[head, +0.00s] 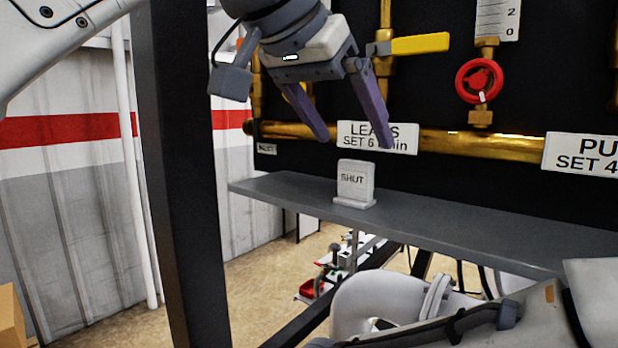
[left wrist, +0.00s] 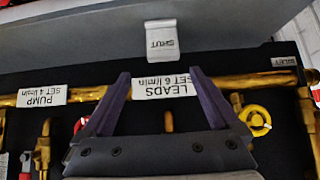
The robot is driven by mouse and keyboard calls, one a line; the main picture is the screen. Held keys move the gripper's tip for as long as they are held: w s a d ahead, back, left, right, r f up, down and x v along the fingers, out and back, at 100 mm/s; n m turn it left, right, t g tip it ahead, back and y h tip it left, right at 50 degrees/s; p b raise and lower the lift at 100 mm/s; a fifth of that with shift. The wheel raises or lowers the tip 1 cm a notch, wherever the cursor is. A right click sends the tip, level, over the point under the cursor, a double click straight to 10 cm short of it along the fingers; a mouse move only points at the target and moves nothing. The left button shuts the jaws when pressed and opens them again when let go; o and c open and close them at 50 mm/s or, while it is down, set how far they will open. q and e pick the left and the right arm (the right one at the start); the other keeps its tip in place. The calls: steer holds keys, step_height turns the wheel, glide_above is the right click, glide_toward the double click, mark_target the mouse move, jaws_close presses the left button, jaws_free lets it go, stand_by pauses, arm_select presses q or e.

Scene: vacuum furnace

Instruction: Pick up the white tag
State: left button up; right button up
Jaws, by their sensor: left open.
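The white tag (head: 355,182), marked "SHUT", stands upright on a small foot on the grey shelf (head: 480,232). It also shows in the left wrist view (left wrist: 162,42), upside down, beyond the fingertips. My left gripper (head: 357,143) is open and empty, with its two purple fingers pointing down above the tag and apart from it. In the left wrist view the open fingers (left wrist: 160,78) frame the "LEADS SET 6 l/min" label (left wrist: 167,86). My right gripper is not in view.
A brass pipe (head: 470,143) runs along the black panel behind the shelf. Above it are a yellow lever (head: 420,44) and a red handwheel (head: 480,81). A dark post (head: 185,180) stands left of the shelf. The shelf to the right of the tag is clear.

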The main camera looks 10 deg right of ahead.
mark_target(356, 161)
arm_select(q)
steer(key=x, duration=0.4)
steer(key=shift+w+a+f, duration=0.1)
steer(key=shift+w+a, duration=0.05)
steer(key=shift+a, duration=0.2)
steer(key=shift+p+x, duration=0.4)
steer(key=shift+x, duration=2.2)
steer(key=shift+a+f, duration=0.1)
steer(key=shift+f, duration=0.05)
steer(key=c, duration=1.3)
steer(key=shift+c, duration=0.6)
